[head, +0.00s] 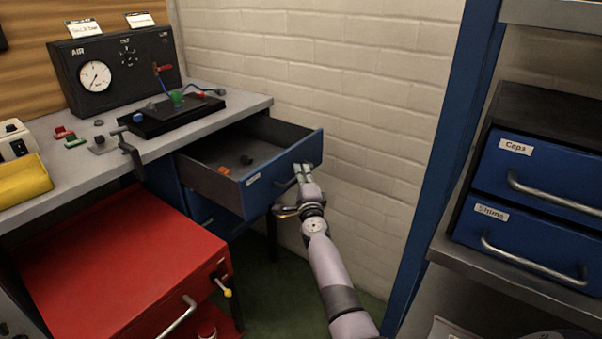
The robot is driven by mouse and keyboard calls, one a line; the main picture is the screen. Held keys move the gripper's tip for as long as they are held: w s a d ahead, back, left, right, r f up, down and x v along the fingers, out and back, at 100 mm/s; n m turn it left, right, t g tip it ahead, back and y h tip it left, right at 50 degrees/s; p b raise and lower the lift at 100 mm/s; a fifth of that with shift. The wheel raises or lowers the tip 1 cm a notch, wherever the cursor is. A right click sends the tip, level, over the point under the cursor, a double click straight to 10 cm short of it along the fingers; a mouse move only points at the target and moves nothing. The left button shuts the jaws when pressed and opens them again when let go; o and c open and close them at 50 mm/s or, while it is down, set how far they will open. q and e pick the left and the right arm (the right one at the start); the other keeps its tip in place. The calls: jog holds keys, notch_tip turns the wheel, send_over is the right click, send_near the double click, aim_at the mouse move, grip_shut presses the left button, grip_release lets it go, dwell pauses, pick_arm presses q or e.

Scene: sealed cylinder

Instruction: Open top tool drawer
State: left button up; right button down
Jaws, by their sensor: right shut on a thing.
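The top tool drawer (262,194) is the blue-fronted drawer under the right end of the workbench in the head view. It stands pulled well out, and its grey inside shows an orange piece and a dark piece. My right gripper (302,174) is at the right part of the drawer front, shut on the drawer handle (285,187). The gripper covers much of the handle. A second blue drawer (208,214) shows below it and looks shut. My left gripper is not in view.
A grey workbench (235,103) carries a black gauge panel (120,75) and a black fixture (172,114). A red cabinet (115,260) stands left of the open drawer. A white brick wall is close behind. A blue-posted shelf (435,170) with labelled drawers is at right.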

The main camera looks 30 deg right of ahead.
jog(key=shift+s, duration=0.1)
jog(key=c, duration=1.7)
grip_release()
jog(key=shift+a, duration=0.1)
